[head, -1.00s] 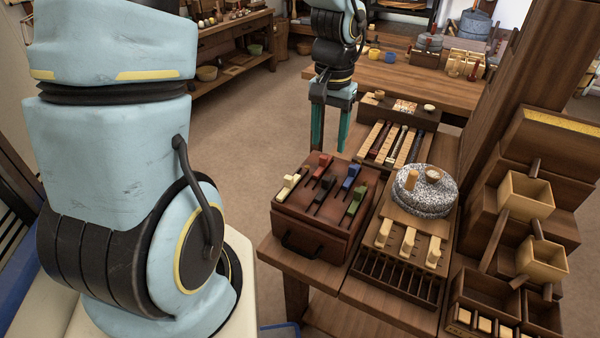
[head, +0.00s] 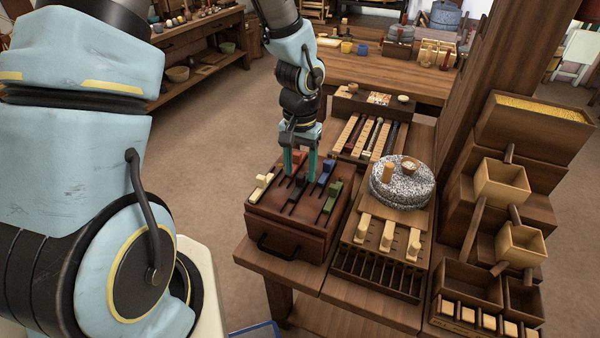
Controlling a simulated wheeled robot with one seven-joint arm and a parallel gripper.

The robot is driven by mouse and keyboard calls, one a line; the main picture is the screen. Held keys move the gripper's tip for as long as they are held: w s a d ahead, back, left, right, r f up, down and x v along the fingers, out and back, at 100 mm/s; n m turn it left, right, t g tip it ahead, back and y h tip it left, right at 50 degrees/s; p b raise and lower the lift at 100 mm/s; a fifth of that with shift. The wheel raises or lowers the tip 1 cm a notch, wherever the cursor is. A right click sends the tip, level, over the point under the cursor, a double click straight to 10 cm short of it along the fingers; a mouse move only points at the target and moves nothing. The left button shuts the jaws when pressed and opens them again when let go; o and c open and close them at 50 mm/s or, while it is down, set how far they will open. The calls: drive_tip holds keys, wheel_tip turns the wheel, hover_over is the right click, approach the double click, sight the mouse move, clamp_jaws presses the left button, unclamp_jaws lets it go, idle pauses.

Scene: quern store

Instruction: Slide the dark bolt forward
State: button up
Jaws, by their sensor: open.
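The brown box (head: 290,231) stands on the bench with slots in its top and a small coloured bolt in each slot. The dark bolt (head: 300,182) is small and black, near the middle of the top, and partly hard to make out between my fingers. Around it are a cream bolt (head: 261,186), a red bolt (head: 291,157), a blue bolt (head: 326,171) and a green bolt (head: 333,193). My gripper (head: 299,176) is open, pointing down, with its teal fingertips at the dark bolt, one on each side in the picture. Contact cannot be told.
A speckled quern stone (head: 402,185) stands to the right, behind a board with cream pegs (head: 388,237). A rack of rods (head: 371,138) lies behind. Wooden bins (head: 480,285) stand at far right. The red and blue bolts are close to my fingers.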

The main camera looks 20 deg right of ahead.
drive_tip(key=shift+f, duration=0.85)
drive_tip(key=shift+c, duration=0.2)
clamp_jaws()
idle(0.7)
